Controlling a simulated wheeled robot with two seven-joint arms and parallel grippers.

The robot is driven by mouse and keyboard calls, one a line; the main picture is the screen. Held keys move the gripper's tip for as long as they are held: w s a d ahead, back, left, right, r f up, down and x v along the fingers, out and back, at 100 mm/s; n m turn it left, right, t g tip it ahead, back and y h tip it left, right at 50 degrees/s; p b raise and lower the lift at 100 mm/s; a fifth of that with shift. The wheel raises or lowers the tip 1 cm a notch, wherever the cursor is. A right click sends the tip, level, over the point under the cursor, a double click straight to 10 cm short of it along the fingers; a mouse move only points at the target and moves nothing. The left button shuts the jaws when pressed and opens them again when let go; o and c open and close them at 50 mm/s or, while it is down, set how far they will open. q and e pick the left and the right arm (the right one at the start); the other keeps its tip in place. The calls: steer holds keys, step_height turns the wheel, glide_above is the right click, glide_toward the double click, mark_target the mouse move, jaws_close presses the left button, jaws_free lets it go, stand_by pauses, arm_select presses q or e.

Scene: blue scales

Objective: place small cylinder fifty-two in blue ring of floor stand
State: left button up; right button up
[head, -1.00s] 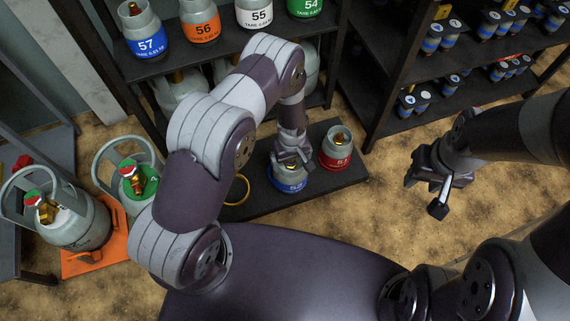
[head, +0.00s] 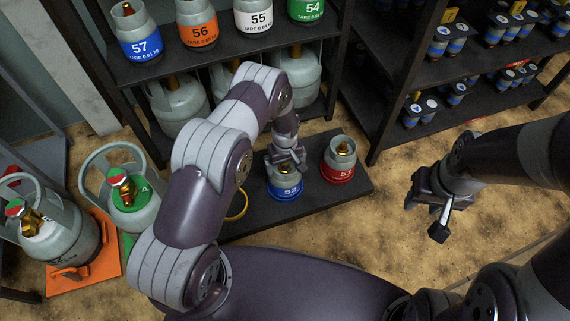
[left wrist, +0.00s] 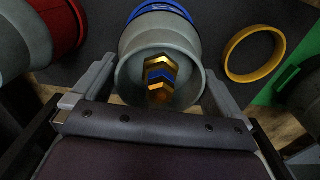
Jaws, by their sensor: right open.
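The small cylinder (head: 285,174), grey with a gold valve and a blue label that seems to read 52, stands upright over the blue ring (head: 286,194) of the dark floor stand (head: 322,199). Its base appears to be within the ring. In the left wrist view the cylinder (left wrist: 190,60) is between my left fingers, with a blue band at its far end. My left gripper (head: 288,158) is at its top, one finger on each side; whether they press on it I cannot tell. My right gripper (head: 428,208) is open and empty above the floor, right of the stand.
A grey cylinder (head: 340,152) stands in the red ring beside it. An empty yellow ring (head: 237,206) lies on the other side. Larger cylinders (head: 123,196) stand at the left. Shelves with labelled cylinders (head: 198,28) rise behind the stand. Floor at right is clear.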

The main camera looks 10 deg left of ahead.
arm_select(q)
step_height(320, 180, up, 12)
steer(key=p, duration=0.6)
steer(key=shift+f+p, duration=0.15)
steer(key=shift+p, duration=0.2)
step_height(320, 180, up, 13)
steer(key=s+a+m, duration=0.2)
steer(key=s, duration=0.1)
steer(key=s+a+r+m+t, duration=0.1)
steer(key=s+r+m, duration=0.4)
steer(key=s+r, duration=0.8)
steer(key=s+a, duration=0.1)
steer(key=s, duration=0.2)
steer(key=shift+s+a, duration=0.15)
